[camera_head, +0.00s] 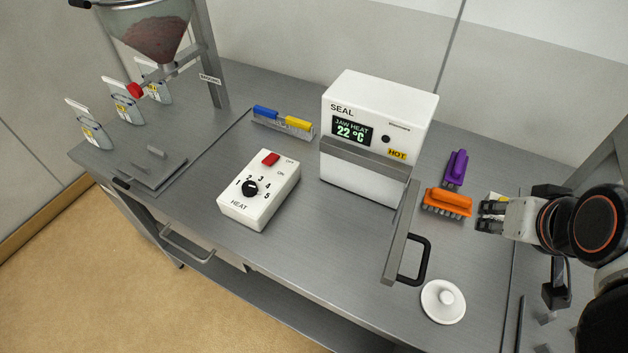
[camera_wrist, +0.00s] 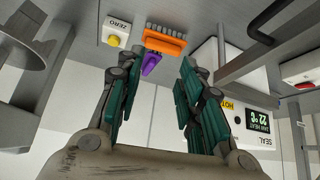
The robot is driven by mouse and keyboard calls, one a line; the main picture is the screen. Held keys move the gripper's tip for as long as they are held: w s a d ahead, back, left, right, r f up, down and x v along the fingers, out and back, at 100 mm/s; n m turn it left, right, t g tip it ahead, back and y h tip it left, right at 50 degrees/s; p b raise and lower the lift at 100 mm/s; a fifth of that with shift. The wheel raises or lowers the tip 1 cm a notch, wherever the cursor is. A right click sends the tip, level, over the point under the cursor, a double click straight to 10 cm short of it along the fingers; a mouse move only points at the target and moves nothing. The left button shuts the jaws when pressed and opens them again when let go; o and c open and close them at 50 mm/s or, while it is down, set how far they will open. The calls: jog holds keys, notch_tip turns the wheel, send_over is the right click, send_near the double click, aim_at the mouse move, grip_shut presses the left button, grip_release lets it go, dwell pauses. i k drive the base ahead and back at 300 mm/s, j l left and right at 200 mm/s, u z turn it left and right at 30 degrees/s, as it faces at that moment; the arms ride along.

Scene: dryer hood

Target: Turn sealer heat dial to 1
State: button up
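The heat control box (camera_head: 262,188) is a white block left of the sealer on the steel bench. It carries a black round heat dial (camera_head: 250,189) ringed by numbers 1 to 5; the pointer is too small to read surely. A red switch (camera_head: 270,159) sits above it beside OFF and ON labels. The white sealer (camera_head: 375,130) displays "JAW HEAT 22 °C". My gripper (camera_head: 485,216) is far right of the dial, beside the orange brush. The wrist view shows its fingers (camera_wrist: 153,88) apart with nothing held. The dial is not visible there.
The sealer's black handle (camera_head: 424,262) juts forward between my gripper and the box. A white round lid-like piece (camera_head: 443,301) lies near the front. Bench space before the box is clear.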

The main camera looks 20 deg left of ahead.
aim_at(249, 190)
jog(key=u, duration=1.55)
jog(key=i+j+z, duration=0.15)
jog(key=i+j, duration=0.2)
jog(key=i, duration=0.1)
